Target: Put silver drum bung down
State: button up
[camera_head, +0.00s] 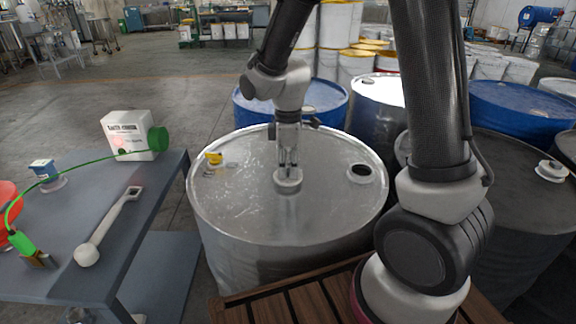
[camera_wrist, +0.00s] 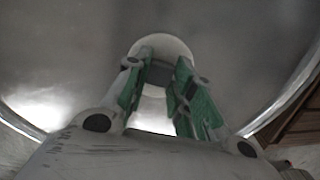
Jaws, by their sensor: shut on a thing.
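The silver drum bung (camera_head: 288,181) is a round metal plug held at the tips of my gripper (camera_head: 288,165), low over the top of the silver drum (camera_head: 240,215). In the wrist view the bung (camera_wrist: 165,46) shows as a pale round disc between and beyond the green-padded fingers of my gripper (camera_wrist: 162,80). My gripper is shut on it. I cannot tell whether the bung touches the drum lid. A dark open bung hole (camera_head: 360,173) lies to the right on the lid. A small yellow fitting (camera_head: 214,158) is on the lid's left side.
A grey table (camera_head: 120,235) at left bears a white box (camera_head: 130,135), a pale wrench-like tool (camera_head: 108,228) and a green hose (camera_head: 85,163). Blue drums (camera_head: 520,105) and a dark drum (camera_head: 525,190) crowd the right and back. Much of the lid is clear.

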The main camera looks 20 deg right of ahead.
aim_at(288, 170)
jog(key=o, duration=0.9)
jog(key=shift+f, duration=0.1)
notch_tip(288, 170, up, 12)
jog(key=f, duration=0.1)
jog(key=s+d+r+m+t, duration=0.1)
jog(key=s+d+r+m, duration=0.2)
jog(key=s+d+m, duration=0.1)
jog(key=s+d+r+m+t, duration=0.2)
jog(key=s+d+m, duration=0.3)
jog(key=s, duration=0.3)
jog(key=s+d+r+m+t, duration=0.1)
jog(key=s+d+r+m, duration=0.3)
jog(key=s+d+m, duration=0.1)
jog(key=shift+s+d, duration=0.25)
jog(key=shift+s, duration=0.3)
jog(key=shift+s+d, duration=0.2)
jog(key=shift+s, duration=0.3)
